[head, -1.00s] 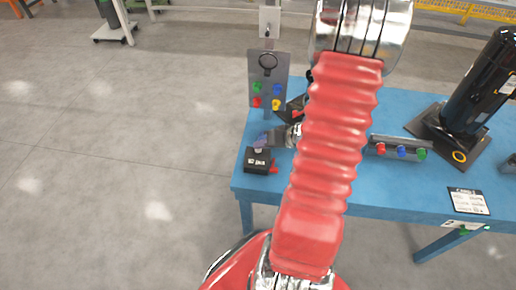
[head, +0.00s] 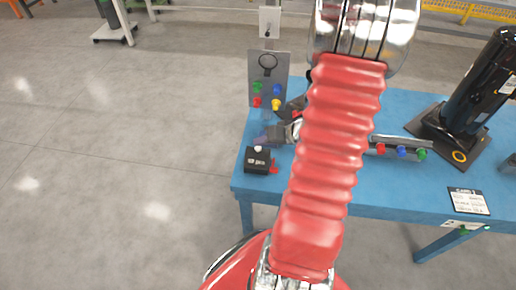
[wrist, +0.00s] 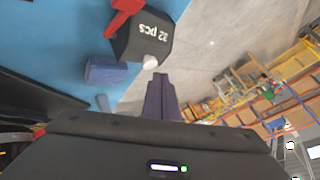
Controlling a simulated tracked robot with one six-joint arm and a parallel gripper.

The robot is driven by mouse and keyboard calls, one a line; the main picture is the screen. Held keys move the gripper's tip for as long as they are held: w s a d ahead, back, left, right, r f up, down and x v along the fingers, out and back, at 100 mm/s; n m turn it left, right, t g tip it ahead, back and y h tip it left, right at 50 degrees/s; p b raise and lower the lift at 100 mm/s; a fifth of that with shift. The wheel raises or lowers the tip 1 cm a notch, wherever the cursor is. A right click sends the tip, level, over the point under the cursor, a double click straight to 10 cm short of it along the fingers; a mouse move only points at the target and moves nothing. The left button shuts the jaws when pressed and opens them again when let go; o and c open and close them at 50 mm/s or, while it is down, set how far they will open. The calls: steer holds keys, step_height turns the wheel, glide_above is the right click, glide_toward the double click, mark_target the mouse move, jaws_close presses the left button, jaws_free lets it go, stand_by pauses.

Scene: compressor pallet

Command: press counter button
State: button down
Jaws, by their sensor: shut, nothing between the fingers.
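The counter (head: 257,160) is a small black box at the left front corner of the blue table. A white round button (head: 258,149) sits on its top and a red lever (head: 274,167) at its side. In the wrist view the counter (wrist: 143,38) shows upside down, its display reading "32 pcs", with the white button (wrist: 150,62) near my fingertips. My gripper (head: 264,140) is shut and empty, its purple fingers just behind and above the button in the head view. In the wrist view the gripper (wrist: 160,77) points at the button's edge, apparently with a small gap.
Behind the counter stands a grey panel (head: 283,70) with coloured knobs. To the right are a grey bar (head: 388,147) with coloured buttons, a black cylinder (head: 482,85) on a dark base, and a label card (head: 468,201). A blue-grey cylinder (wrist: 105,71) lies near the counter. Open floor is left.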

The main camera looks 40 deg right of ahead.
mark_target(261, 151)
step_height(261, 151, up, 5)
stand_by(0.7)
stand_by(0.8)
steer(key=s+a+r+m+g+y, duration=0.1)
steer(key=s+a+r+g, duration=0.15)
steer(key=a, duration=0.35)
steer(key=s+a+r+m+g, duration=0.1)
steer(key=s+a+r+g, duration=0.2)
steer(key=a, duration=0.4)
steer(key=s+a+r+n+t+h, duration=0.2)
steer(key=a+r+n, duration=0.6)
steer(key=a+r, duration=0.6)
steer(key=shift+s+a+r+h, duration=0.4)
steer(key=shift+s+h, duration=0.1)
steer(key=shift+s, duration=0.15)
